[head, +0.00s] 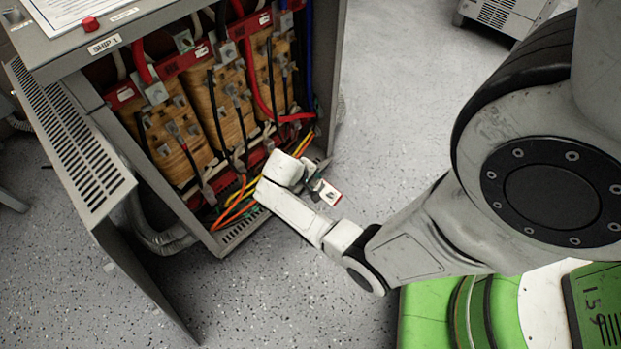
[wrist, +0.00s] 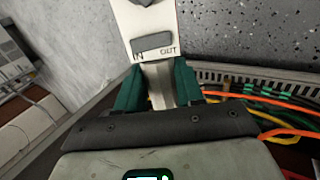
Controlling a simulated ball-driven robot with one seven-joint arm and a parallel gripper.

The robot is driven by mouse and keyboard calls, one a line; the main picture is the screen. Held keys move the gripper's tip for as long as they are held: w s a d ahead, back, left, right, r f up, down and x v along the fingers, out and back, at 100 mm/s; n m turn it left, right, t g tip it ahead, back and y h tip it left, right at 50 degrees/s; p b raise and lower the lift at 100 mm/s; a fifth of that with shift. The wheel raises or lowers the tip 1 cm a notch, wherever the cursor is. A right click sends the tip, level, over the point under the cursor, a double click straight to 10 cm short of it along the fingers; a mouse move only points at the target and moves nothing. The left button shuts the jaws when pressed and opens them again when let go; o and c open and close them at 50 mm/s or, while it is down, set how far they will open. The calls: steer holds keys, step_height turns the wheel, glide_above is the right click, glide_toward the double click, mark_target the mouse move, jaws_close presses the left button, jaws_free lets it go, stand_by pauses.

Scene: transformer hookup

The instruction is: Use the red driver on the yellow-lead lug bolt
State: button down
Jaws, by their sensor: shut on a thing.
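My gripper (wrist: 158,86) has its teal fingers shut on the grey neck of a tool marked IN and OUT, with a grey switch on its white face. I take it for the red driver (wrist: 152,22); in the head view it (head: 329,194) shows a white face with a red edge. My gripper (head: 310,184) is at the lower right front corner of the open cabinet. The yellow lead (head: 240,188) runs along the cabinet floor among other cables, and yellow cable also shows in the wrist view (wrist: 285,121). I cannot make out its lug bolt; my arm covers part of that corner.
The grey cabinet (head: 70,75) holds wooden-looking coil blocks (head: 205,105) with black, red and blue cables. Orange cables (head: 233,212) lie by its vented sill (head: 243,229). Its slotted door (head: 75,140) stands open at left.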

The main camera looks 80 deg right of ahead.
steer(key=shift+w+d+b, duration=0.45)
steer(key=shift+w+d, duration=0.1)
steer(key=shift+w, duration=0.35)
steer(key=shift+w+d+b, duration=0.45)
steer(key=shift+w+d, duration=0.1)
steer(key=shift+w, duration=0.35)
steer(key=shift+w+d, duration=0.25)
steer(key=shift+w, duration=0.15)
steer(key=shift+r, duration=0.1)
steer(key=shift+w+d+b, duration=0.45)
steer(key=shift+w+b, duration=0.05)
steer(key=shift+w, duration=0.2)
steer(key=shift+w+d, duration=0.15)
steer(key=shift+w, duration=0.15)
stand_by(2.1)
steer(key=shift+s+p, duration=0.15)
steer(key=shift+p, duration=0.3)
stand_by(0.5)
steer(key=shift+s+a+r+p, duration=0.1)
steer(key=shift+s+a+p, duration=0.15)
steer(key=shift+s+p, duration=0.05)
steer(key=shift+s+a+p, duration=0.5)
steer(key=shift+s+p, duration=0.15)
steer(key=shift+s, duration=0.15)
steer(key=shift+s+a+p, duration=0.45)
steer(key=shift+s+p, duration=0.15)
steer(key=shift+s, duration=0.15)
